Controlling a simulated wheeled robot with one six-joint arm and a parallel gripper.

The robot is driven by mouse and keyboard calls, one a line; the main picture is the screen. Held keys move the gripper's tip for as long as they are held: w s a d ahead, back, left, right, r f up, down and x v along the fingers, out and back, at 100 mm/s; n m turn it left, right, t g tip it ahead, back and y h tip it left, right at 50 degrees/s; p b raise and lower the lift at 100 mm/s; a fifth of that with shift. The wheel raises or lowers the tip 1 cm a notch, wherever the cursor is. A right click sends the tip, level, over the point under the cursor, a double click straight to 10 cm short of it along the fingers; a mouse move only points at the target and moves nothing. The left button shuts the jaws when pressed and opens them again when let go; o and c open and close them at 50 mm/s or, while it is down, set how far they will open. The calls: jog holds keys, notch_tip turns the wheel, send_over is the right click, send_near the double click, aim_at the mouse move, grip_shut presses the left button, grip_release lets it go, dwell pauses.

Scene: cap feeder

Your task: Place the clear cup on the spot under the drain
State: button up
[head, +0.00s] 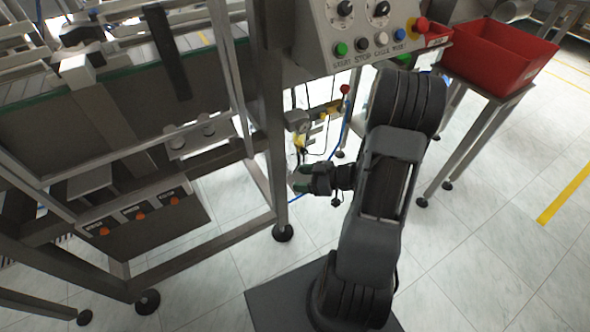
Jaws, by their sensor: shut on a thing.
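My gripper (304,180) is low beside the machine's front leg, with its dark green-tipped fingers pointing left. It is shut on the clear cup (295,181), which shows only as a small pale shape at the fingertips and hardly stands out from the white floor. A grey filter-like unit (298,120) with yellow parts below it hangs above the gripper by the machine leg. I cannot tell for sure which part is the drain. The spot under it is not clearly visible.
The machine's metal leg (276,170) stands just left of the gripper. A blue hose (322,153) and dark cables run close by. The control panel (365,35) overhangs above. A red bin (497,55) sits on a stand at right. The tiled floor (470,250) at lower right is clear.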

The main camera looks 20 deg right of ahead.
jog(key=w+d+f+b, duration=0.1)
jog(key=w+f, duration=0.2)
jog(key=w+d+f+b, duration=0.1)
jog(key=w+f+b, duration=0.1)
jog(key=w, duration=0.2)
jog(key=w+d+f+b, duration=0.1)
jog(key=w+d+f, duration=0.1)
jog(key=w+f, duration=0.1)
jog(key=shift+w+f+b, duration=0.3)
jog(key=shift+w+f, duration=0.05)
jog(key=shift+w, duration=0.4)
jog(key=shift+w+d+f+b, duration=0.1)
jog(key=shift+w+f+b, duration=0.1)
jog(key=shift+f+b, duration=0.55)
jog(key=shift+w+f+b, duration=0.2)
jog(key=shift+f+b, duration=0.1)
jog(key=shift+f, duration=0.85)
jog(key=shift+f, duration=0.1)
jog(key=shift+f, duration=0.15)
jog(key=o, duration=0.9)
